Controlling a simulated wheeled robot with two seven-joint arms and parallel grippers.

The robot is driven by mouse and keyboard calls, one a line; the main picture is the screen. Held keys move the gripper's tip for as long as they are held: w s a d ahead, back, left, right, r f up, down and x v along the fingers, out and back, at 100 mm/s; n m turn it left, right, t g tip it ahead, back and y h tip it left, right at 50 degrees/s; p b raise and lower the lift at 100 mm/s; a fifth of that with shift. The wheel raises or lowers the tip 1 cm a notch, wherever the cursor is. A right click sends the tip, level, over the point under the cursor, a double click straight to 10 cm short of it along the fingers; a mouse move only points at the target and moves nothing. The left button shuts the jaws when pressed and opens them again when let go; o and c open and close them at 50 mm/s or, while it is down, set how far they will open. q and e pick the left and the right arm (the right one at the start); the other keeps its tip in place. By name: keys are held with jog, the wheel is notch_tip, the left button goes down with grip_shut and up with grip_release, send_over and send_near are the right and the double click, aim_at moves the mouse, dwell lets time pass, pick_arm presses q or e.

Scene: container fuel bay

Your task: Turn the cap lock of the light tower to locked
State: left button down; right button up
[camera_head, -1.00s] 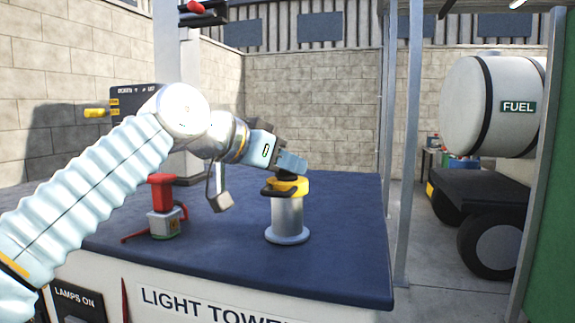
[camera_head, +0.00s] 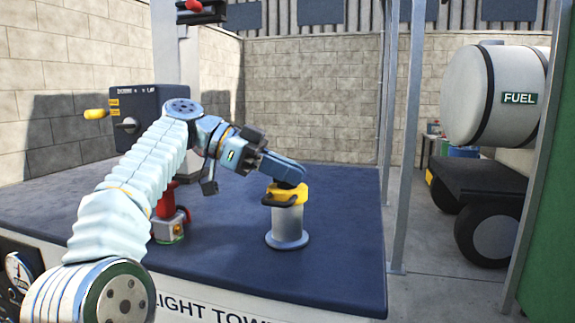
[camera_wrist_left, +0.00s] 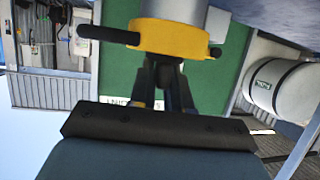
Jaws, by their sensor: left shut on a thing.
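The filler neck (camera_head: 287,228) is a grey upright cylinder on the light tower's dark blue top (camera_head: 340,220). Its yellow cap (camera_head: 275,190) carries a black handle (camera_head: 281,201), now on the front side. My left gripper (camera_head: 291,179) comes down from the upper left onto the top of the cap. In the left wrist view the fingers (camera_wrist_left: 165,68) are close together against the yellow cap (camera_wrist_left: 170,38), shut on the cap lock, which they mostly hide. The black handle (camera_wrist_left: 107,35) sticks out to the left there. My right gripper is not in view.
A red and grey fitting (camera_head: 168,222) stands left of the neck, partly behind my arm. Metal posts (camera_head: 408,150) and a fuel tank (camera_head: 490,95) are at right.

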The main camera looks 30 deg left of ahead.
pick_arm(q)
jog(key=shift+m+g, duration=0.6)
jog(key=shift+g, duration=0.1)
jog(key=c, duration=1.2)
grip_release()
jog(key=shift+o, duration=0.2)
